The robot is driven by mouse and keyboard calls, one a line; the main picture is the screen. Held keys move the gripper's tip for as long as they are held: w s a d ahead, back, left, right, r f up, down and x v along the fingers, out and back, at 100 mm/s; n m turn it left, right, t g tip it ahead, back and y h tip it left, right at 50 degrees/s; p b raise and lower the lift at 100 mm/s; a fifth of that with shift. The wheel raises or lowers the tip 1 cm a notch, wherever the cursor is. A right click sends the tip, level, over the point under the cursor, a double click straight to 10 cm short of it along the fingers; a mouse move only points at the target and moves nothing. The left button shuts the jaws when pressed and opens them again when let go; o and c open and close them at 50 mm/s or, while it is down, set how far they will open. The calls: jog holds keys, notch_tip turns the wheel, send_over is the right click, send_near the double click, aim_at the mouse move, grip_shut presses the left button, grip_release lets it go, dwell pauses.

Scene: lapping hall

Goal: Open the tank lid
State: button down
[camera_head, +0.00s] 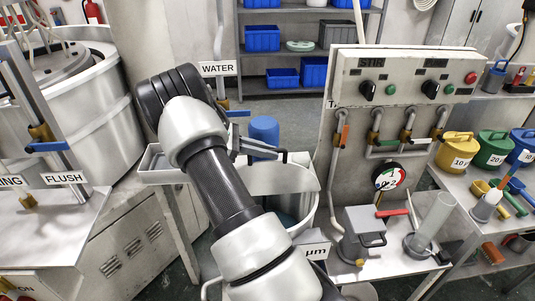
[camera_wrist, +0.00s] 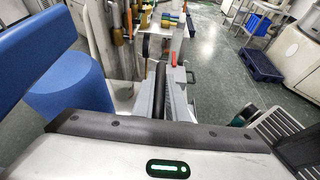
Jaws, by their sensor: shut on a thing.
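The tank (camera_head: 309,214) is a pale round vessel at the middle of the head view, partly hidden behind my arm. A pale grey curved panel (camera_head: 284,181), which looks like its lid, stands tilted up at the back of the opening. Something blue shows inside below it. My gripper (camera_head: 268,150) is at the panel's top edge, beside a dark handle (camera_head: 284,156). In the wrist view my gripper (camera_wrist: 168,92) is shut on a dark bar (camera_wrist: 158,92), which appears to be that handle. Much of the lid and tank is hidden by my arm.
A blue cylinder (camera_head: 264,130) stands close behind my gripper and fills the left of the wrist view. A panel with knobs (camera_head: 405,76) and pipes stands right.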

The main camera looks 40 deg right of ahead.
jog(key=shift+f, duration=0.1)
jog(key=c, duration=1.8)
grip_release()
jog(key=shift+o, duration=0.2)
jog(key=shift+a, duration=0.1)
jog(key=b+v, duration=0.1)
jog(key=v, duration=1.6)
jog(key=shift+a, duration=0.1)
